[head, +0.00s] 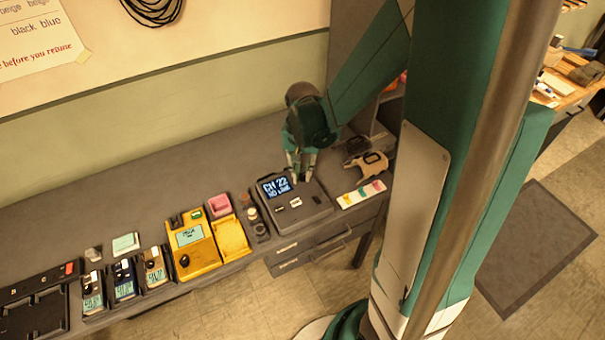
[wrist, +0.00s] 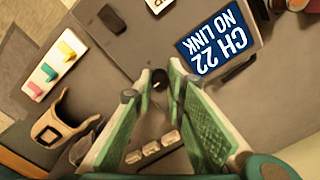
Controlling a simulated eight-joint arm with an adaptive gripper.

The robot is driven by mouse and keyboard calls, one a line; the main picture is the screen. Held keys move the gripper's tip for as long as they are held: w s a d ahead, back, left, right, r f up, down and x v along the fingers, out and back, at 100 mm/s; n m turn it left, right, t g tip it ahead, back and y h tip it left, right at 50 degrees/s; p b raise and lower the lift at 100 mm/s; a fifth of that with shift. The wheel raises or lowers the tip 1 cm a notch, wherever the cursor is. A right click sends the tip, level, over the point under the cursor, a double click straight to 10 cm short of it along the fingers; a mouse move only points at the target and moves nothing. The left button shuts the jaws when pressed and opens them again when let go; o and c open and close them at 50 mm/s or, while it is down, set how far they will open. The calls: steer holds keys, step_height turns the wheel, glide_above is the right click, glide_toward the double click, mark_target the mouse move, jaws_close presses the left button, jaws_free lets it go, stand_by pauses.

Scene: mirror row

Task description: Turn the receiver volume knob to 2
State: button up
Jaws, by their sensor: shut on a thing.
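The receiver (head: 312,215) is a dark grey box on the bench, with a lit display (head: 275,186) reading "CH 22 NO LINK". My gripper (head: 299,178) reaches down onto the receiver's top, right of the display. In the wrist view its green fingers (wrist: 160,76) are shut on a small dark round knob (wrist: 160,78), seen between the tips. The knob is mostly hidden, and I cannot read its pointer or any scale numbers. In the head view the fingers hide the knob.
A white strip with coloured pegs (head: 362,194) and a tan tool (head: 373,162) lie right of the receiver. A yellow case (head: 193,245) and several handheld devices stand to the left. The bench (head: 130,190) behind them is clear.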

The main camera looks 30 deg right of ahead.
mark_target(302, 176)
steer(key=shift+m, duration=0.5)
steer(key=o, duration=0.9)
steer(key=shift+r, duration=0.2)
steer(key=shift+r, duration=5.85)
steer(key=shift+a+r, duration=0.1)
